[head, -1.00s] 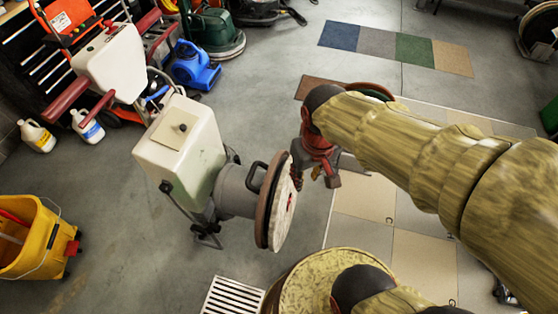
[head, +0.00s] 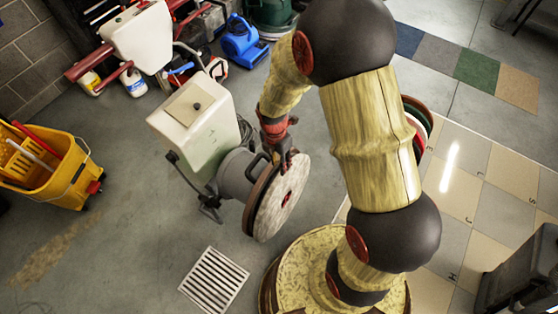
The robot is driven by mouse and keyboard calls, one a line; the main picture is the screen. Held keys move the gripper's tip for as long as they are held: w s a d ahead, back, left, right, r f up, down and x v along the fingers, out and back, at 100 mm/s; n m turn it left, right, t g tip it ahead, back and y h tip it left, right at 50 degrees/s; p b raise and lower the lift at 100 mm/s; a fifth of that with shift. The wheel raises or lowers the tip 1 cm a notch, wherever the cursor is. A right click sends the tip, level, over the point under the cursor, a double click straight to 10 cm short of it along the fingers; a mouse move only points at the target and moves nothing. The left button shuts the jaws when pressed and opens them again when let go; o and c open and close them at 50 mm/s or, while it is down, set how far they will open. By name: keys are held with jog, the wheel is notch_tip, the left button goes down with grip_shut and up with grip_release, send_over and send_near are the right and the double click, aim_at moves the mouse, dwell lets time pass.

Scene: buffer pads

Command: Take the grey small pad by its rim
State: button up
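A tilted floor machine (head: 198,125) carries a round pad (head: 282,200) with a speckled pale grey face and a brown disc behind it. The pad stands nearly upright, facing right. No other pad in view is clearly grey and small, so I take this one as the named pad. My gripper (head: 281,157) is at the pad's upper rim, with its fingers pointing down. It overlaps the rim in the picture. I cannot tell whether it touches the rim or whether its fingers are open or shut.
A stack of coloured pads (head: 418,122) is partly hidden behind my arm. A floor drain (head: 214,280) lies below the machine. A yellow mop bucket (head: 50,180) stands left. A blue blower (head: 241,42) is at the back. A dark grey bin (head: 520,275) is at lower right.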

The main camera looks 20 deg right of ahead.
jog(key=shift+w+n, duration=0.1)
jog(key=shift+n, duration=0.6)
jog(key=shift+f, duration=0.3)
jog(key=f+b, duration=0.1)
jog(key=f, duration=0.3)
jog(key=f+b, duration=0.1)
jog(key=f, duration=0.2)
jog(key=shift+s+d+f+b, duration=0.1)
jog(key=shift+s+d+b, duration=0.05)
jog(key=shift+s+b, duration=0.15)
jog(key=c, duration=0.3)
jog(key=c, duration=0.4)
grip_shut()
jog(key=s+d+r+p, duration=0.1)
jog(key=s+d+p, duration=0.2)
jog(key=s, duration=0.3)
jog(key=shift+d, duration=0.7)
